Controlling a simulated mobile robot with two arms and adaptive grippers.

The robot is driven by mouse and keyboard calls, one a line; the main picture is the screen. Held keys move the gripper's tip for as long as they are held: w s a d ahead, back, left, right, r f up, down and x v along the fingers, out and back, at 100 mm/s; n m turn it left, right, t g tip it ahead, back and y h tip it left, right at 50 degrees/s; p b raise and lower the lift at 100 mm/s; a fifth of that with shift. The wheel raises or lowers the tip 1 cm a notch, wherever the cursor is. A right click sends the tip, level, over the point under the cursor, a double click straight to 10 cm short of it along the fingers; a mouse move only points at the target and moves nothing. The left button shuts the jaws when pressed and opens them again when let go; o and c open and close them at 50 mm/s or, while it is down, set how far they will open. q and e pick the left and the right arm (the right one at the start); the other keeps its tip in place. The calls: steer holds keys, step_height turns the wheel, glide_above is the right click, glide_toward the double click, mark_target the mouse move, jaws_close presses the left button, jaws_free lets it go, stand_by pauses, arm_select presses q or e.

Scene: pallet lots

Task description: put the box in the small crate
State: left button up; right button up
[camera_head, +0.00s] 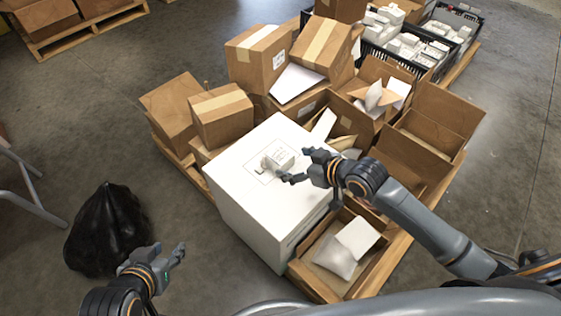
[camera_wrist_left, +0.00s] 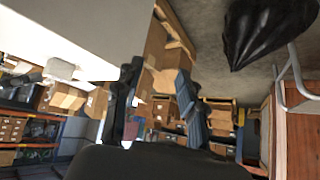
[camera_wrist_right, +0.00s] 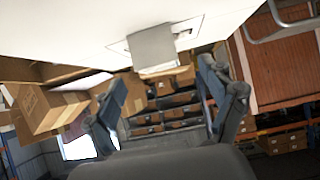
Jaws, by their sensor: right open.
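A small white box (camera_head: 281,158) sits on top of a large white carton (camera_head: 250,205); a small pale part shows beside it. In the right wrist view the small box (camera_wrist_right: 152,48) appears beyond the spread fingers. My right gripper (camera_head: 297,166) is open and empty, just to the right of the small box and apart from it. My left gripper (camera_head: 168,258) is open and empty, low at the left, away from the carton. Two black crates with white packages, a nearer one (camera_head: 425,68) and a farther one (camera_head: 470,14), stand at the back right; I cannot tell which is the small crate.
Cardboard boxes (camera_head: 222,117) crowd the wooden pallet (camera_head: 180,165) behind the carton. An open cardboard box (camera_head: 305,283) with white packages stands in front at the right. A black bag (camera_head: 105,230) lies on the left floor. The floor between bag and pallet is clear.

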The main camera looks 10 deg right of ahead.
mark_target(280, 158)
steer(key=x, duration=0.2)
steer(key=shift+w+a+f+b, duration=0.1)
steer(key=shift+w+f+b, duration=0.1)
steer(key=shift+b, duration=0.1)
steer(key=x, duration=0.1)
steer(key=b+x, duration=0.1)
steer(key=x, duration=0.1)
steer(key=b+x, duration=0.1)
steer(key=shift+w+f, duration=0.3)
steer(key=shift+w, duration=0.15)
arm_select(q)
steer(key=w+d+r+t+h, duration=0.2)
steer(key=w+d+r+t, duration=0.2)
steer(key=w+r+t, duration=0.4)
step_height(280, 158, up, 4)
steer(key=shift+w+t+h, duration=0.25)
steer(key=shift+t+h, duration=0.05)
steer(key=shift+t, duration=0.1)
arm_select(e)
steer(key=c, duration=1.5)
steer(key=shift+r, duration=0.1)
steer(key=shift+c, duration=0.2)
